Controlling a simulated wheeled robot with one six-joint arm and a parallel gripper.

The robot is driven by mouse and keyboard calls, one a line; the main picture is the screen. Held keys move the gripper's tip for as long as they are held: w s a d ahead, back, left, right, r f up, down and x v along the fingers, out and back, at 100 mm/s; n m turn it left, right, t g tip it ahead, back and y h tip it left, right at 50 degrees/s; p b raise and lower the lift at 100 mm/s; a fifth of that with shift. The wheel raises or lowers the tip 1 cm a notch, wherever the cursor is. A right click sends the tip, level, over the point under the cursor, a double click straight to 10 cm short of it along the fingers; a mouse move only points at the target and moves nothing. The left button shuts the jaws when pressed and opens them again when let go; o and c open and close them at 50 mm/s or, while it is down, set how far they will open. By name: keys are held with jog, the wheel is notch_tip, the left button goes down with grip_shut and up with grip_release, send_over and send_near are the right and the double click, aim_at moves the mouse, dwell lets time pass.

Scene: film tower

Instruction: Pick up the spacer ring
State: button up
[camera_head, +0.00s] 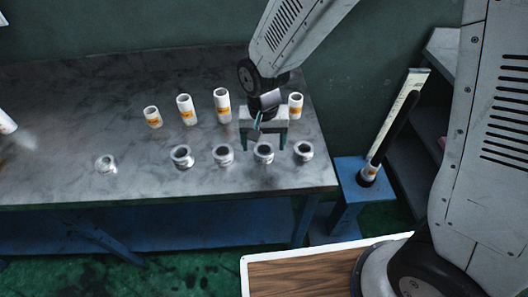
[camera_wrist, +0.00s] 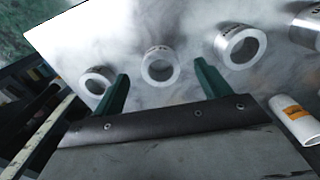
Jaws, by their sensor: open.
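Several metal rings stand in a front row on the grey marbled table (camera_head: 60,115); I cannot tell by looks which is the spacer ring. My gripper (camera_head: 263,139) is open and empty, pointing down at the row. In the wrist view its two green fingers (camera_wrist: 162,70) lie either side of one silver ring (camera_wrist: 159,80), which shows in the head view as the second from the right (camera_head: 263,160). The fingers appear above it, not touching. Neighbouring rings stand on both sides: one at the right end (camera_head: 303,157) and one to the left (camera_head: 222,161).
Several white cylinders with orange labels (camera_head: 187,116) stand behind the rings. A lower, shinier ring (camera_head: 106,168) lies farther left. A blue stand (camera_head: 345,207) with a black rod and a tall pale strip is right of the table. A wood-topped tray (camera_head: 300,275) is in front.

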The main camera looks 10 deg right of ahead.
aim_at(264, 149)
jog(key=f, duration=0.4)
jog(key=shift+w+d, duration=0.1)
jog(key=shift+w, duration=0.25)
jog(key=c, duration=1.1)
